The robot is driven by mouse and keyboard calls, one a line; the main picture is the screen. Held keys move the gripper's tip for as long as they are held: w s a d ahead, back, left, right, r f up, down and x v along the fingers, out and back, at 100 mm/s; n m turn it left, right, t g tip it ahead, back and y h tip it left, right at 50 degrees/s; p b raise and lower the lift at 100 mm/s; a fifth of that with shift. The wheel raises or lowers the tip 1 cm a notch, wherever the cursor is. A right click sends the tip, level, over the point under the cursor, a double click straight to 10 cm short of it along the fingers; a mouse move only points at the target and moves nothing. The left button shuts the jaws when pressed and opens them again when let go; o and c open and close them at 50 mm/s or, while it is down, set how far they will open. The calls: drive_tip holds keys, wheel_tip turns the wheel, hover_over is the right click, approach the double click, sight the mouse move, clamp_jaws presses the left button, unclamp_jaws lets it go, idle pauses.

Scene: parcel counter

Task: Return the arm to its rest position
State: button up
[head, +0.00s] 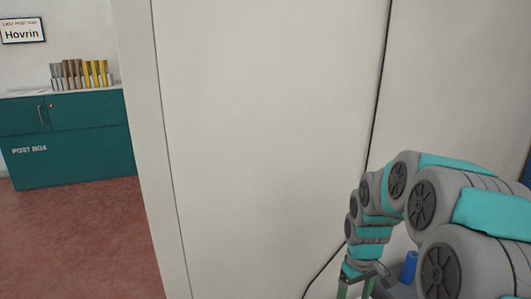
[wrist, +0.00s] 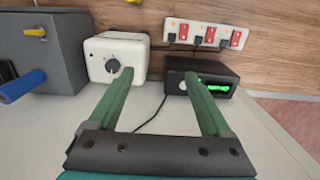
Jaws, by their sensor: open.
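My gripper (wrist: 160,98) is open and empty in the wrist view, its two green fingers spread apart over a light surface. A white box with a dark knob (wrist: 117,58) and a black box with a green lit display (wrist: 204,77) lie beyond the fingertips. In the head view my arm reaches in from the right and bends down, with the gripper (head: 356,291) at the bottom edge, partly cut off.
A grey box (wrist: 45,50) with a blue cylinder (wrist: 22,87) stands at left in the wrist view. A power strip (wrist: 198,34) with plugs and cables lies behind. In the head view, a pale wall panel (head: 265,130) stands left of my arm; a teal post box cabinet (head: 75,140) is far left.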

drive_tip(key=s+a+r+m, duration=0.1)
drive_tip(key=s+a+r, duration=0.1)
drive_tip(key=s, duration=0.7)
drive_tip(key=s+a+r+m+g+p, duration=0.1)
drive_tip(key=s+a+r, duration=0.2)
drive_tip(key=s, duration=0.7)
drive_tip(key=s+a+r+m+p, duration=0.1)
drive_tip(key=s+r, duration=0.4)
drive_tip(key=s, duration=0.5)
drive_tip(key=shift+s+a+m, duration=0.2)
drive_tip(key=shift+a+m, duration=0.3)
drive_tip(key=shift+a, duration=0.15)
drive_tip(key=shift+a, duration=0.1)
